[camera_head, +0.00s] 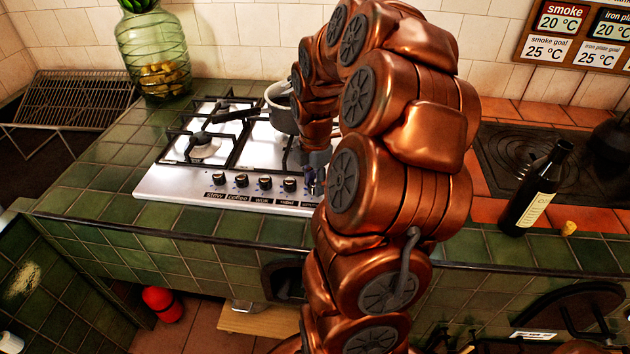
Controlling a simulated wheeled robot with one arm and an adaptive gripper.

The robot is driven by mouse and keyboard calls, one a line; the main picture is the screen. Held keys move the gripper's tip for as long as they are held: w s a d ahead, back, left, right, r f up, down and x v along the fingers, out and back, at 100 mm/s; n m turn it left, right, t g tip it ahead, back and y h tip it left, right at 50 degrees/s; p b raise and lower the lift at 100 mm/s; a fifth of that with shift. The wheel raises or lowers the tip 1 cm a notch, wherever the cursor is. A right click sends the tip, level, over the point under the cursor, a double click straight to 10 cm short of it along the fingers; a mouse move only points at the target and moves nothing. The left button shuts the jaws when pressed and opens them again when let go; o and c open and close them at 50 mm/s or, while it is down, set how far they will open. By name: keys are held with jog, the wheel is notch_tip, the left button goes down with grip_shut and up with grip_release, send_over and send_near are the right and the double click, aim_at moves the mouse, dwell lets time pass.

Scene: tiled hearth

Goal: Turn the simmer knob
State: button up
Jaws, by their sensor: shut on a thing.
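The hob (165,182) is a white gas hob with black grates, set in the green tiled counter. Along its front edge runs a row of dark knobs (265,182), with labels below such as "stew", "coffee" and "wok". My gripper (313,182) is at the right end of this row, pointing down and shut on a knob there. I take this to be the simmer knob; its label and most of the knob are hidden behind my gripper and copper arm. The knob's angle cannot be told.
A metal pot (281,108) stands on the hob, close to my arm. A green glass jar (152,55) is behind at the left, beside a wire rack (75,100). A dark bottle (534,190) and a cork (568,228) stand at the right, by the dark iron plate (505,150).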

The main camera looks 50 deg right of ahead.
grip_shut()
